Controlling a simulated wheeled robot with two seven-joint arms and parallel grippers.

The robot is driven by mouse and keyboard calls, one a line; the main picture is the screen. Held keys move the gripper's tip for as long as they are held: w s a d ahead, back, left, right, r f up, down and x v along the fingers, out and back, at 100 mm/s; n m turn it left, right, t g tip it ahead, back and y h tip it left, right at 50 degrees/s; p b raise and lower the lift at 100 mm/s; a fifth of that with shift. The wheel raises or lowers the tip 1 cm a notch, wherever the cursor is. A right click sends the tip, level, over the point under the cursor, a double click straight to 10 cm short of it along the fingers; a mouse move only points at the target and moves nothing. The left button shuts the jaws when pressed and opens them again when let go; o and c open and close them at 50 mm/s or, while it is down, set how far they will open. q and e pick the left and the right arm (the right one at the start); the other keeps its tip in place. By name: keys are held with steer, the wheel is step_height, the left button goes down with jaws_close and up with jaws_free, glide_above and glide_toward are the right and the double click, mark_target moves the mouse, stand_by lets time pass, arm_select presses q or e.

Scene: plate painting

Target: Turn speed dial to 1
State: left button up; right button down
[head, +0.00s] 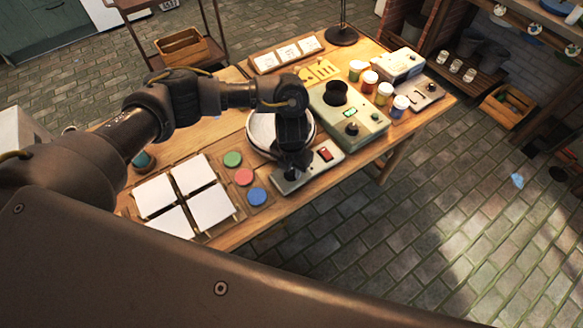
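A grey control box (325,163) with a red switch (325,154) sits at the table's front edge. My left gripper (291,172) points down over the left end of this box, at or just above its surface. The gripper covers that end, so I cannot make out a speed dial or its setting there. I cannot tell whether the fingers are open or shut, or whether they touch anything. A white round plate or wheel (259,132) lies just behind the gripper and is partly hidden by it. My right gripper is not in view.
To the right stands a pale green machine (371,122) with a black knob (352,128). Paint jars (384,93) and a grey box (401,64) stand beyond it. Colored discs (244,177) and white tiles (210,205) lie to the left. The wooden table (290,205) ends close in front.

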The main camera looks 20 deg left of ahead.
arm_select(q)
steer(key=c, duration=0.4)
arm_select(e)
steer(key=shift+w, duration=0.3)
